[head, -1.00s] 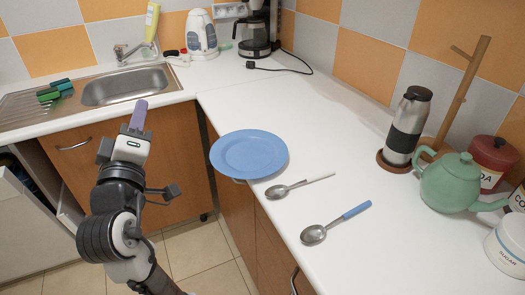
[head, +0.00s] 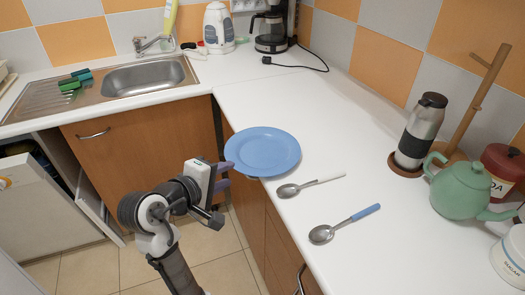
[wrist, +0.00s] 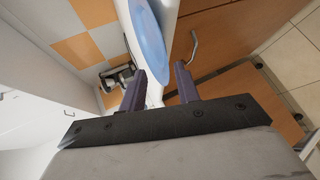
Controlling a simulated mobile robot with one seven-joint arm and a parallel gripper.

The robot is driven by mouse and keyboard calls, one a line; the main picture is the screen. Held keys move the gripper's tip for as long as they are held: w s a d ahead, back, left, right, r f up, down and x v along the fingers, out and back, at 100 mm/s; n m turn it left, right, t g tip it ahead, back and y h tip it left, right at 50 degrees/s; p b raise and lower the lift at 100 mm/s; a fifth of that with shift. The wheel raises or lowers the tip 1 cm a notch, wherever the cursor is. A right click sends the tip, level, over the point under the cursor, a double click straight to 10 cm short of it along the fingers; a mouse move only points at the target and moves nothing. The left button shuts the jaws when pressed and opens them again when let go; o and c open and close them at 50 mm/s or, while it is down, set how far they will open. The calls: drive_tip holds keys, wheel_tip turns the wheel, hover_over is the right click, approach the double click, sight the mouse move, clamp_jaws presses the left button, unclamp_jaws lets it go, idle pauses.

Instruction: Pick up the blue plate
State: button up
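The blue plate (head: 262,150) lies flat on the white counter, near its front edge. In the wrist view the plate (wrist: 150,40) shows edge-on, ahead of the fingers. My gripper (head: 226,176) is just left of the plate, at about the counter's edge. In the wrist view my gripper (wrist: 160,88) has its two purple fingers apart with nothing held between them. The plate appears beyond the fingertips, not between them.
Two spoons, one with a white handle (head: 318,180) and one with a blue handle (head: 363,212), lie right of the plate. A green teapot (head: 462,190) and a steel flask (head: 420,132) stand farther right. A sink (head: 145,77) is at back left.

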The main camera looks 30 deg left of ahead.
sight(243, 169)
drive_tip(key=shift+f+p+x, duration=0.15)
drive_tip(key=shift+p+x, duration=0.1)
drive_tip(key=shift+x, duration=1.4)
drive_tip(key=shift+f+p+x, duration=0.2)
drive_tip(key=shift+p+x, duration=0.05)
drive_tip(key=shift+x, duration=1.35)
drive_tip(key=shift+s, duration=0.15)
clamp_jaws()
